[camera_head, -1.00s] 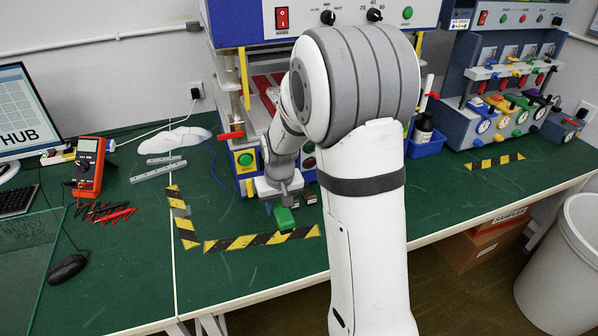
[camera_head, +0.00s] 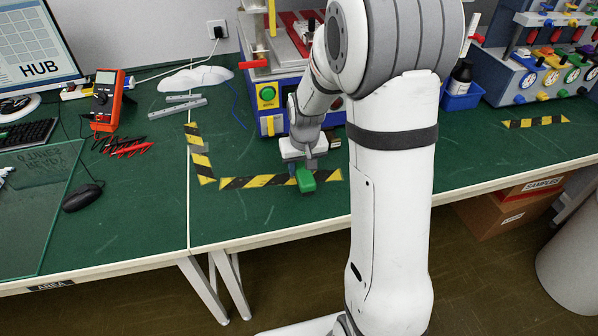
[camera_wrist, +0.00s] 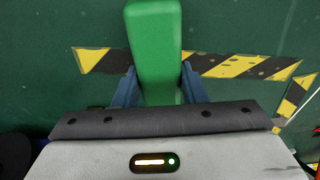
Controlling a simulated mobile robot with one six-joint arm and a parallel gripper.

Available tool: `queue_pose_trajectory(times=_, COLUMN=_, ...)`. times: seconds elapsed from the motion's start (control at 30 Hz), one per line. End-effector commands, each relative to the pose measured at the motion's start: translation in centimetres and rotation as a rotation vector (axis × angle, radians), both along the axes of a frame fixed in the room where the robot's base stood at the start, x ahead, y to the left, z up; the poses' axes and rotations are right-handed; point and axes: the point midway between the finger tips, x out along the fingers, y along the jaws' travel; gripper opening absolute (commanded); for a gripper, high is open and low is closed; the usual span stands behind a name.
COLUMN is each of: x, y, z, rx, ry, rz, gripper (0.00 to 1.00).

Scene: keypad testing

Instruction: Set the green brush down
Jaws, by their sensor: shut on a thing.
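The green brush (camera_head: 306,181) is held at the end of my arm, over the front part of the green table, by the yellow-and-black tape. In the wrist view the brush (camera_wrist: 154,45) is a plain green block that sticks out between the blue fingers. My gripper (camera_wrist: 158,85) is shut on it, one finger on each side. In the head view my gripper (camera_head: 309,163) is small and partly hidden by the brush and wrist. I cannot tell whether the underside of the brush touches the table.
Yellow-and-black tape (camera_head: 250,182) marks a corner on the table (camera_head: 260,218). The blue machine (camera_head: 268,96) stands behind my gripper. An orange multimeter (camera_head: 106,97), red and black leads (camera_head: 125,147) and a mouse (camera_head: 82,197) lie to the left. The table front is bare.

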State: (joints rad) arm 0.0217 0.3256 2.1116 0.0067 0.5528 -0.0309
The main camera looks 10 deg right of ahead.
Motion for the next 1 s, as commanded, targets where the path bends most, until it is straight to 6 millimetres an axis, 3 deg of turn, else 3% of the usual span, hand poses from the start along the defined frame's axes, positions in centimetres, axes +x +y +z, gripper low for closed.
queue_pose_trajectory(times=0.17, x=-0.1, y=0.0, z=-2.6, rx=0.0, ry=0.003, rz=-0.001, gripper=0.13)
queue_pose_trajectory(times=0.53, x=0.0, y=-0.1, z=-3.1, rx=0.0, ry=0.001, rz=-0.001, gripper=0.13)
queue_pose_trajectory(times=0.57, x=0.0, y=-0.1, z=-3.0, rx=0.0, ry=0.001, rz=-0.001, gripper=0.4)
queue_pose_trajectory(times=0.8, x=0.0, y=-0.1, z=-2.9, rx=0.0, ry=0.002, rz=-0.002, gripper=0.6)
queue_pose_trajectory(times=1.0, x=0.0, y=-0.1, z=-2.9, rx=0.0, ry=0.001, rz=-0.002, gripper=0.6)
